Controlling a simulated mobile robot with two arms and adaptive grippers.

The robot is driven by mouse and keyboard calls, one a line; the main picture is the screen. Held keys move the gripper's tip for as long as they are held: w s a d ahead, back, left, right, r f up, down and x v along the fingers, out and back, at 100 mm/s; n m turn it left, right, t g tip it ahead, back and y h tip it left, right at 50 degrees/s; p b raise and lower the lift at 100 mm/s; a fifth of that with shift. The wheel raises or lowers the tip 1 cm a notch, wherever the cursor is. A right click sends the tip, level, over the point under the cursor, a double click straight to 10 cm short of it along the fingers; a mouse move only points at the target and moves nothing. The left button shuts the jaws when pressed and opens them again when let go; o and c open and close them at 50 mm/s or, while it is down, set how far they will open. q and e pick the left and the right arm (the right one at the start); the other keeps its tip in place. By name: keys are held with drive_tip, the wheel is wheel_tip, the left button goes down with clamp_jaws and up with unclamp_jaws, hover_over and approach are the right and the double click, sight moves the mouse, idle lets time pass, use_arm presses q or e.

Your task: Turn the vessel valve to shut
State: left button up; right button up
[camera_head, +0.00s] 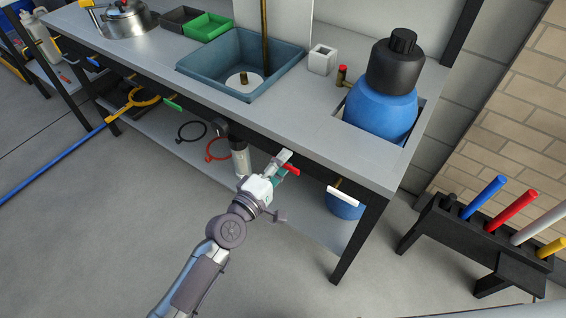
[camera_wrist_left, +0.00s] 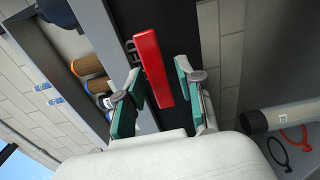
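A red lever handle (camera_head: 291,169) sticks out from the bench's front edge, above the lower shelf. In the left wrist view the red handle (camera_wrist_left: 150,65) lies slanted between my two teal fingertips, against a dark panel with partly hidden lettering. My left gripper (camera_head: 279,168) is at this handle; in the left wrist view the gripper (camera_wrist_left: 156,90) is open, with visible gaps beside the handle. A white handle (camera_head: 342,196) and a green handle (camera_head: 172,104) are on the same front edge. I cannot tell which handle is labelled as the vessel valve. My right gripper is not in view.
A blue vessel with a black cap (camera_head: 381,108) sits in the bench (camera_head: 230,113); a small red-topped fitting (camera_head: 342,72) stands beside it. A blue container (camera_head: 344,205) and a grey cylinder (camera_head: 240,157) are below. A rack (camera_head: 470,235) of coloured tubes stands right.

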use_arm(q)
drive_tip(key=shift+s, duration=0.15)
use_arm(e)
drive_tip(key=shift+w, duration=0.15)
use_arm(q)
drive_tip(key=v, duration=1.2)
